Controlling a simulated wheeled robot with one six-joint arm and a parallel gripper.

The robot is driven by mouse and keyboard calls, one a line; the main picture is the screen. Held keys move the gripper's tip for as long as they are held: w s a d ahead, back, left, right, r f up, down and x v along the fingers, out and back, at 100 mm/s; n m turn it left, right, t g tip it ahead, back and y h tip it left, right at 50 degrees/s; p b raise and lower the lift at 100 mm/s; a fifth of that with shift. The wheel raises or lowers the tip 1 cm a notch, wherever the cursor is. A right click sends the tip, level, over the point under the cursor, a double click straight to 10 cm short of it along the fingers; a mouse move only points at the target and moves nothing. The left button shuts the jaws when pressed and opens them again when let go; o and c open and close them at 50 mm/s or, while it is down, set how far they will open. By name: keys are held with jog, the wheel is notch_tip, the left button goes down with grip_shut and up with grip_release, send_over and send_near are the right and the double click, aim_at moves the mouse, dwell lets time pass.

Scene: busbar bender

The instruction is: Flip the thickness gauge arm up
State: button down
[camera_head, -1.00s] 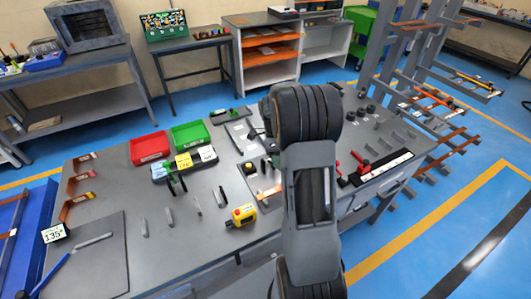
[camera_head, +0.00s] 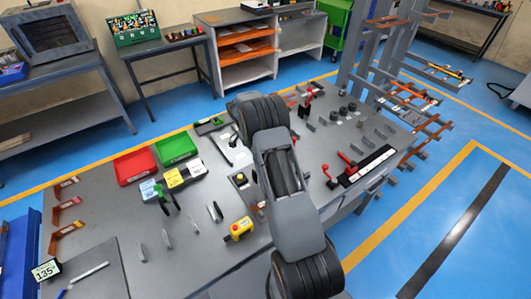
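I cannot tell for sure which part is the thickness gauge arm. A pale flat plate with a dark lever-like part (camera_head: 234,150) lies on the grey bench (camera_head: 190,262), just left of my arm. A small black-and-red upright part (camera_head: 307,104) stands at the back of the bench, right of my arm. Red-handled levers (camera_head: 329,177) stand beside a black-and-white strip (camera_head: 368,165) at the right. My arm crosses the middle of the view and covers part of the bench. My gripper does not show, so its opening and its contact are hidden.
Red (camera_head: 134,166) and green (camera_head: 176,148) bins stand at the back left of the bench. A yellow pendant box (camera_head: 239,229) and several thin upright pieces are near the front. A rack with copper bars (camera_head: 419,146) stands at the right.

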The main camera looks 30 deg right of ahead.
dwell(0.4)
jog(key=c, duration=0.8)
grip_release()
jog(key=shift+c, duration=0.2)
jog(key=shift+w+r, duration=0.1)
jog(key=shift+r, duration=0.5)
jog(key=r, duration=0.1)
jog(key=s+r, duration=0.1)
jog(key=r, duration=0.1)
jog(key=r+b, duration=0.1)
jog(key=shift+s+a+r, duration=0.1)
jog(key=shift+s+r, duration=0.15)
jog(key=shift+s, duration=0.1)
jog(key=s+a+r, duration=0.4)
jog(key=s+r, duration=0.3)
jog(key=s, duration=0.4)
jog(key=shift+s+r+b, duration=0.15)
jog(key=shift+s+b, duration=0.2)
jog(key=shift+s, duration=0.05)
